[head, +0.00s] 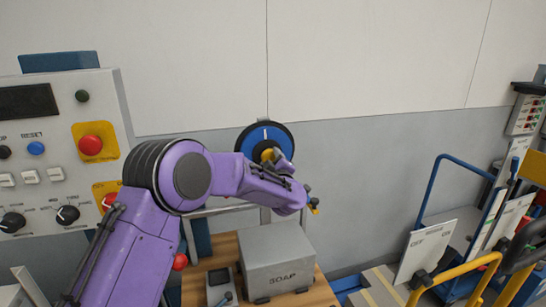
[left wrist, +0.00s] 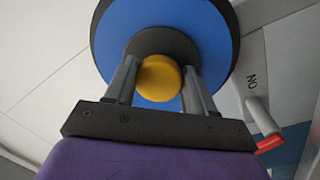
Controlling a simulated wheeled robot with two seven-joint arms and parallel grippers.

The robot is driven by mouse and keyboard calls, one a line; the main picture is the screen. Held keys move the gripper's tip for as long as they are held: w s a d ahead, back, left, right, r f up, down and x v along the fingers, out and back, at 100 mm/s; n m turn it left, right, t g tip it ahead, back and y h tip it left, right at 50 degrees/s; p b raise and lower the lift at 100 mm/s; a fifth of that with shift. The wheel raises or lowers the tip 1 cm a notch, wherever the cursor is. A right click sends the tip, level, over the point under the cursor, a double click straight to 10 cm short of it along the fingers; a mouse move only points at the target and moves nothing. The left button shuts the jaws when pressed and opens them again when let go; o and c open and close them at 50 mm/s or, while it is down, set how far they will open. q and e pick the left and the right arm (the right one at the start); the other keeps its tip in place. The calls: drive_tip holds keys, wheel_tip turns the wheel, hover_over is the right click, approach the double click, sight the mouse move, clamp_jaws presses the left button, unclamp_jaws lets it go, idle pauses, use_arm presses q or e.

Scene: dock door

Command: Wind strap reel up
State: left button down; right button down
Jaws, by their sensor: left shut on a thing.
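The strap reel (head: 277,134) is a blue disc with a black rim and a white mark near its top. It stands upright in front of the wall, behind my left arm. A yellow knob sits on the reel. My left gripper (left wrist: 158,85) is shut on this yellow knob (left wrist: 160,78), with one dark finger on each side of it. In the left wrist view the blue reel face (left wrist: 205,35) fills the upper middle, with a dark round hub behind the knob. In the head view my forearm and wrist hide the reel's lower part. My right gripper is not in view.
A control panel (head: 60,150) with buttons and knobs stands at the left. A grey box marked SOAP (head: 275,262) sits on a wooden table (head: 195,285) below the reel.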

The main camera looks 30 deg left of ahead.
use_arm(q)
drive_tip(key=shift+a+r+m+p, duration=0.2)
drive_tip(key=shift+r+m+p, duration=0.15)
drive_tip(key=shift+m, duration=0.25)
drive_tip(key=c, duration=0.6)
unclamp_jaws()
drive_tip(key=shift+o, duration=1)
drive_tip(key=shift+f, duration=0.25)
drive_tip(key=b+v, duration=0.4)
drive_tip(key=v, duration=0.6)
drive_tip(key=shift+s+d, duration=0.15)
drive_tip(key=shift+s, duration=0.05)
